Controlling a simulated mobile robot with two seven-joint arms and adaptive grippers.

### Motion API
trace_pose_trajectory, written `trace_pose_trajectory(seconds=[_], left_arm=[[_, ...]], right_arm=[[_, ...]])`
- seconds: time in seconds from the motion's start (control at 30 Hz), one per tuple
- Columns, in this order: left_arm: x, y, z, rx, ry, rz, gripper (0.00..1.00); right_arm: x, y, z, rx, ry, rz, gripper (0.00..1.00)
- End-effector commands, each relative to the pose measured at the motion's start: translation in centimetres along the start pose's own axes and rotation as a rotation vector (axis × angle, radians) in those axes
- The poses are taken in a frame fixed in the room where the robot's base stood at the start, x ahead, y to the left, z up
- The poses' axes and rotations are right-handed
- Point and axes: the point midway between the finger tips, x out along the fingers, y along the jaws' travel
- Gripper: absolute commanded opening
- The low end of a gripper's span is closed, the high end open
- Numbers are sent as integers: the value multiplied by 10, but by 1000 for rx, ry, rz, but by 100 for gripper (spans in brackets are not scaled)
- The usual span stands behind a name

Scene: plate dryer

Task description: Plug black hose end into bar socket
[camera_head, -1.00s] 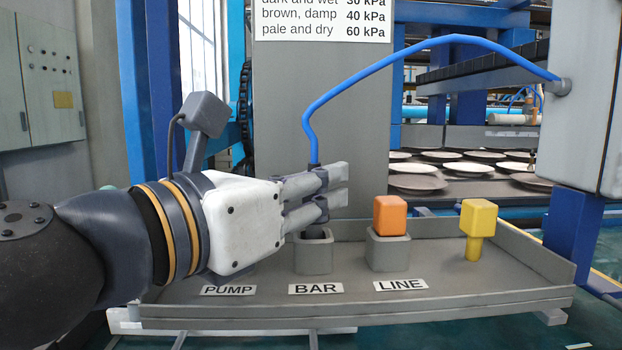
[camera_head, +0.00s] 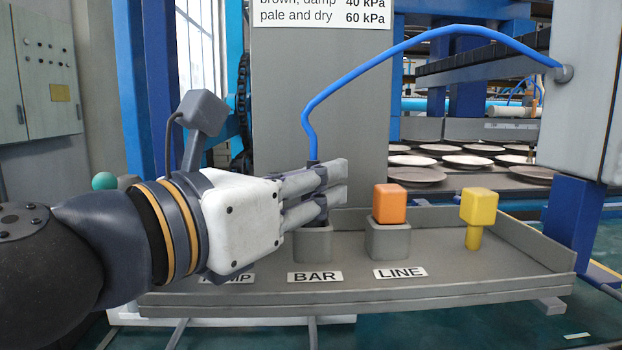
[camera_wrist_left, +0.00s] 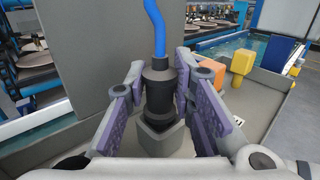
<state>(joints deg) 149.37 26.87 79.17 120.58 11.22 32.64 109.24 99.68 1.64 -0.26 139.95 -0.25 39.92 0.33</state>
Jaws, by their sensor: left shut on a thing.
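The black hose end (camera_wrist_left: 158,88) hangs upright on a blue hose (camera_head: 352,75). My left gripper (camera_head: 322,190) comes in from the left and is shut on the hose end, with one finger on each side of it in the left wrist view. The grey bar socket (camera_head: 313,245) stands behind the BAR label (camera_head: 315,277). The hose end is upright over the socket, its lower part meeting the socket's top; how deep it sits I cannot tell. My fingers hide much of it in the head view. My right gripper is not in view.
An orange block (camera_head: 389,203) sits on the grey line socket (camera_head: 388,241), right of the bar socket. A yellow plug-like piece (camera_head: 478,207) stands farther right on the tray (camera_head: 450,288). My gripper partly covers the PUMP label. A grey panel (camera_head: 345,120) rises behind.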

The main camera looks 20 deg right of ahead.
Motion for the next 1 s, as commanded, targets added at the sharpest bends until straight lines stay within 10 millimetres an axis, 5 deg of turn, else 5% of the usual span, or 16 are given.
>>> trace_pose_trajectory(seconds=[0.23, 0.27, 0.37, 0.73, 1.0], left_arm=[[0, 0, 0, 0, 0, 0, 0], [0, 0, 0, 0, 0, 0, 25], [0, 0, 0, 0, 0, 0, 46], [-8, 0, 0, -1, 0, 0, 46], [-78, 1, 0, -1, -3, 2, 46]], right_arm=[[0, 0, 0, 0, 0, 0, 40], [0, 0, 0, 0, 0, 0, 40], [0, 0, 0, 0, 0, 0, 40], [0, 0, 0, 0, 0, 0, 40], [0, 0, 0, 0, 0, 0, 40]])
